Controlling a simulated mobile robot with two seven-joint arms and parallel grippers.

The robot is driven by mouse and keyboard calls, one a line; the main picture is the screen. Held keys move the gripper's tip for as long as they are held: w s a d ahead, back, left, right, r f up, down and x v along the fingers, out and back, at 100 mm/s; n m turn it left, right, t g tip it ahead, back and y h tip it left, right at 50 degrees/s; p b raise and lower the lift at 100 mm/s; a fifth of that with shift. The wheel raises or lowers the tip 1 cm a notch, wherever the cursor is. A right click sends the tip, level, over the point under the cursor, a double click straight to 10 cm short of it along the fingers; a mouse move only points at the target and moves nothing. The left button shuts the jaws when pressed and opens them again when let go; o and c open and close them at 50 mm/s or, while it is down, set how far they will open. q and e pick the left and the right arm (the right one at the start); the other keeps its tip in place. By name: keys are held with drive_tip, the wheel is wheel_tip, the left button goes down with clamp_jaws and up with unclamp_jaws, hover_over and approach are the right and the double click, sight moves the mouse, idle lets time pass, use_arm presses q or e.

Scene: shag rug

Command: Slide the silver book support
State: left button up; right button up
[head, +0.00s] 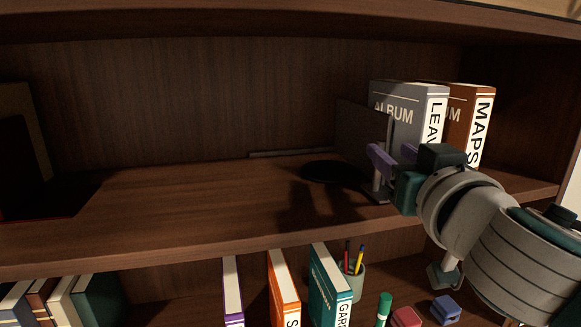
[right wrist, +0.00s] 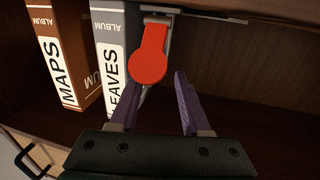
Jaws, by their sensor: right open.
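The silver book support (head: 389,145) stands upright on the upper shelf, just left of the albums, with a grey foot at its base. In the right wrist view its metal edge (right wrist: 174,28) shows beside a round red tab (right wrist: 150,60). My right gripper (head: 393,158) is at the support, its purple fingers spread. In the right wrist view the open fingers (right wrist: 158,82) point toward the red tab, with nothing clamped between them. I cannot tell whether a finger touches it. The gripper hides part of the support. My left gripper is out of view.
A grey album (head: 405,103) and a brown MAPS album (head: 482,125) stand right of the support. A black disc (head: 333,172) lies on the upper shelf (head: 190,205); its middle is otherwise mostly clear. Books and a pen cup (head: 350,283) stand below.

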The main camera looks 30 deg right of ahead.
drive_tip(key=b+v, duration=0.4)
drive_tip(key=v, duration=0.4)
